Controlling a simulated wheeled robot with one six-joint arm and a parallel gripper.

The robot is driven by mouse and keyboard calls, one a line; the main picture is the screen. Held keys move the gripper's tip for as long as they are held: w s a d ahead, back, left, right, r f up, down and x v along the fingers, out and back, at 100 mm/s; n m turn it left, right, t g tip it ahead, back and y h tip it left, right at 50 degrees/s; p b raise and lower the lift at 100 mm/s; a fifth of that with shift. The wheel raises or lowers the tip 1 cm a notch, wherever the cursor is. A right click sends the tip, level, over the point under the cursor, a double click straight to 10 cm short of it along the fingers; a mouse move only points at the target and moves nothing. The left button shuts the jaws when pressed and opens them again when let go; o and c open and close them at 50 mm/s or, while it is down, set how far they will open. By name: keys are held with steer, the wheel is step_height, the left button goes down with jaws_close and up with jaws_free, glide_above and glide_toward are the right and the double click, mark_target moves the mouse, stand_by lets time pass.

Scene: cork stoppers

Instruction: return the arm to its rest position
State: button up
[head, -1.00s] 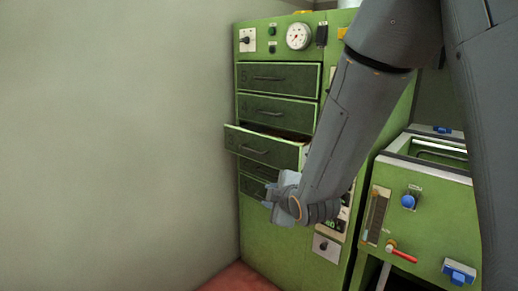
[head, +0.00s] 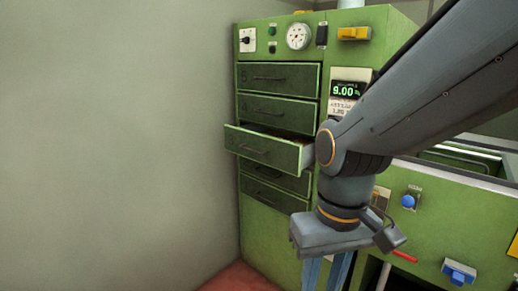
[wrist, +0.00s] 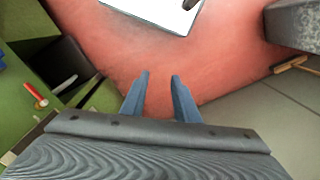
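My gripper (head: 325,272) hangs pointing down in front of the green machine, right of the open drawer. In the wrist view my gripper (wrist: 160,78) has its two blue-grey fingers apart, with nothing between them but red floor. My forearm comes in from the upper right in the head view.
The green cabinet (head: 268,215) has a column of drawers; one drawer (head: 262,150) is pulled out. A lower green unit with a blue knob (head: 408,201) and a red handle (head: 404,256) stands at right. A white panel (wrist: 160,10) lies over the red floor (wrist: 225,60).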

steer(key=d+r+m+p, duration=0.2)
steer(key=d+r+p, duration=0.6)
steer(key=p, duration=0.8)
steer(key=shift+d+r+m+h, duration=0.3)
steer(key=shift+d+r, duration=0.1)
steer(key=shift+r, duration=0.05)
steer(key=shift+o, duration=0.4)
steer(key=shift+w, duration=0.1)
